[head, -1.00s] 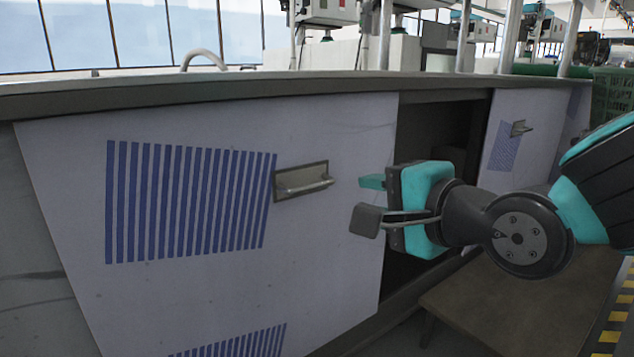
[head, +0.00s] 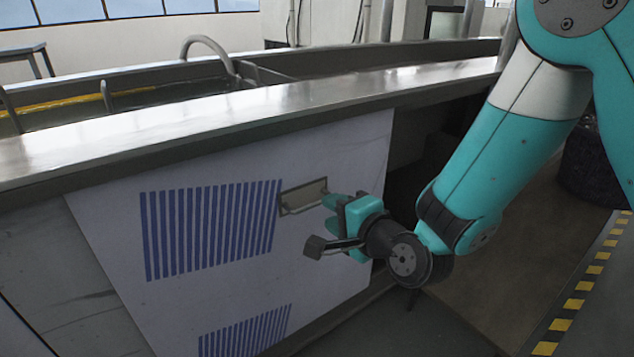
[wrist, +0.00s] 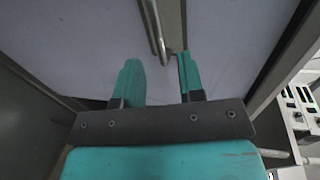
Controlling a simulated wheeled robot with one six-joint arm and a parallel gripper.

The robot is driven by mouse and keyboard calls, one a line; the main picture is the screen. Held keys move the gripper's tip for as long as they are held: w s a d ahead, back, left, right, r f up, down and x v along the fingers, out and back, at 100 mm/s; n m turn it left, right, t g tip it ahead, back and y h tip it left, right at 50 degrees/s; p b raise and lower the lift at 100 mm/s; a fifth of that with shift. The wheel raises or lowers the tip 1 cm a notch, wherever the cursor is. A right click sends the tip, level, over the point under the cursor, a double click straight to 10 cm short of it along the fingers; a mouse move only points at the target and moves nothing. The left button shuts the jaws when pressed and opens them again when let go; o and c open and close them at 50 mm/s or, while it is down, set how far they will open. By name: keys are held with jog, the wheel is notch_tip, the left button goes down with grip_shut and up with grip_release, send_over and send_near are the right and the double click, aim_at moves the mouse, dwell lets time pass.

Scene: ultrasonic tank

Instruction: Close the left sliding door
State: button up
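The left sliding door (head: 110,225) is a pale panel with blue stripe patches, below a metal counter. A dark opening shows to its right. Its metal handle (head: 300,196), a bar on a small plate, sits near the door's right edge. My gripper (head: 332,202) is at the right end of the handle. In the wrist view, the two teal fingers of my gripper (wrist: 158,60) are apart. The end of the handle bar (wrist: 157,32) lies just ahead, in line with the gap between the fingers. Contact cannot be told.
The steel counter edge (head: 250,115) runs above the door and my gripper. A tank with a curved pipe (head: 208,47) lies behind it. A brown low platform (head: 500,265) and a yellow-black floor strip (head: 575,305) are at the right. The dark opening (head: 405,180) is beside the door.

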jog(key=p+x, duration=0.3)
jog(key=x, duration=0.3)
jog(key=shift+c, duration=0.5)
jog(key=shift+s, duration=0.1)
grip_shut()
